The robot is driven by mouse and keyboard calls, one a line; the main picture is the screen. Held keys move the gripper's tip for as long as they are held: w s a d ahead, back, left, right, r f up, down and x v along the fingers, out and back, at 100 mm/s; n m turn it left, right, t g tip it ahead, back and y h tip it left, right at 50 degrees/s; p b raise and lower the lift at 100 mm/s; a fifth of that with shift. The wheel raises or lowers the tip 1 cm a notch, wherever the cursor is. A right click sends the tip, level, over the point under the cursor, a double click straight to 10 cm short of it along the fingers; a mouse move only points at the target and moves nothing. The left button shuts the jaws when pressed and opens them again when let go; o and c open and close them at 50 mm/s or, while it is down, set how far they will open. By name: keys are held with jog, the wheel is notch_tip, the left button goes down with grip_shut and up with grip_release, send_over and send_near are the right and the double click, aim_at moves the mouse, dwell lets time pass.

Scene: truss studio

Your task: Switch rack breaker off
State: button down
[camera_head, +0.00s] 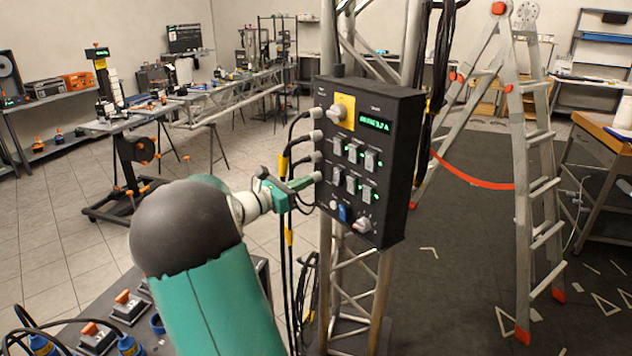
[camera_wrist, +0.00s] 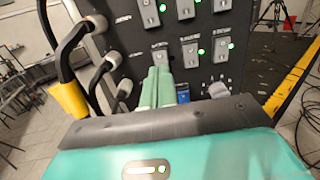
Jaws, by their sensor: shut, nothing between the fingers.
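A black control box (camera_head: 388,215) is fixed to a truss post. Its face has two rows of grey rocker switches with green lights beside them. The lower-left switch (camera_head: 337,175) also shows in the wrist view (camera_wrist: 160,50). I cannot read the labels, so I cannot tell which switch is the rack breaker. My gripper (camera_head: 316,179) is shut and empty at the left edge of the panel. In the wrist view its green fingers (camera_wrist: 157,75) point at the panel just below the lower-left switch and partly overlap it. Whether they touch it is unclear.
Thick cables with grey plugs (camera_head: 304,137) enter the box's left side, close to my gripper. A yellow plate with a knob (camera_head: 342,109), a green display (camera_head: 375,123), a blue switch (camera_head: 343,213) and a lower knob (camera_head: 361,225) share the panel. A ladder (camera_head: 522,200) stands right.

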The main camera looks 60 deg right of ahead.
jog(key=v, duration=0.3)
jog(key=r+v, duration=0.1)
jog(key=v, duration=0.1)
jog(key=shift+w+a, duration=0.15)
jog(key=shift+a, duration=0.1)
jog(key=shift+a, duration=0.1)
